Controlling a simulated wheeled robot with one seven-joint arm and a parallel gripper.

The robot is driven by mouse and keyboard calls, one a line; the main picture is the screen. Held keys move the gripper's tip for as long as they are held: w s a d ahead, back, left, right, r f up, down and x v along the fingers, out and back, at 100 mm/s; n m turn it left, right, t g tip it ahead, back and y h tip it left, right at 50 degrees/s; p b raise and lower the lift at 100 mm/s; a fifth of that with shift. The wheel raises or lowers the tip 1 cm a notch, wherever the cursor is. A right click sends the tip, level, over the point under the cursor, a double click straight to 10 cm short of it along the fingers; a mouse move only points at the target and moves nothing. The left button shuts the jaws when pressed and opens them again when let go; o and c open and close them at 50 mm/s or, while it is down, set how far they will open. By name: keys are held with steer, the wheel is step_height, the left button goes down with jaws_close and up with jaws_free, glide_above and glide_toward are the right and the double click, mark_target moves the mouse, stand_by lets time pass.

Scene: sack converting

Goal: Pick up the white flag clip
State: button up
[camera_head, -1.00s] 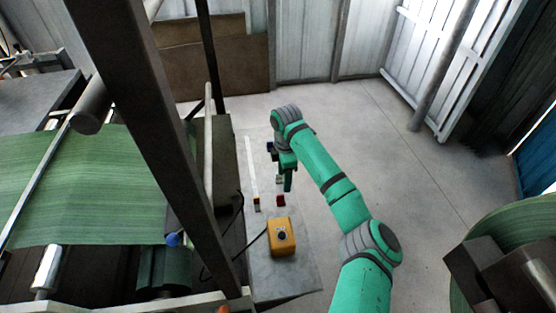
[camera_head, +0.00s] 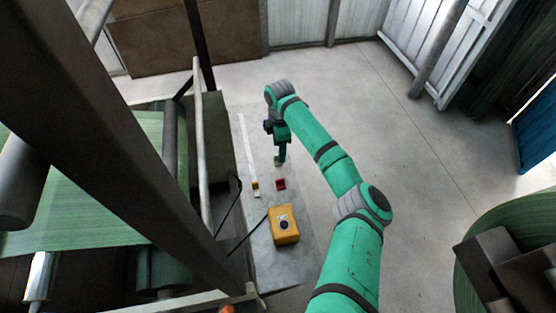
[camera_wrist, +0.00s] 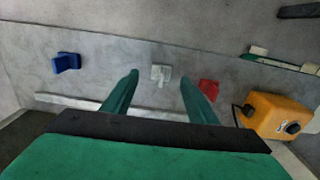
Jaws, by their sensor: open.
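The white flag clip (camera_wrist: 161,74) lies on the grey bench top, between and beyond my two green fingers in the wrist view. My gripper (camera_wrist: 159,77) is open and empty, with one finger to each side of the clip in the picture. I cannot tell how high the fingertips are above it. In the head view my gripper (camera_head: 281,160) points down over the bench, and a pale bit of the clip shows at its tip. A blue clip (camera_wrist: 66,62) lies to the left and a red clip (camera_wrist: 208,93) close to the right finger.
A yellow box with a black button (camera_head: 284,224) stands on the bench (camera_head: 285,266), its cable running left. A long white strip (camera_head: 247,150) lies along the bench, with a small yellow piece (camera_head: 256,188) near its end. A machine with green sheeting (camera_head: 80,190) stands left.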

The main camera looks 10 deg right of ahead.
steer(key=shift+s+a+f, duration=0.1)
steer(key=shift+a+f, duration=0.05)
steer(key=shift+f, duration=1.15)
steer(key=shift+s+a+f, duration=0.1)
steer(key=shift+a+f, duration=0.05)
steer(key=shift+f, duration=1.1)
steer(key=c, duration=1.1)
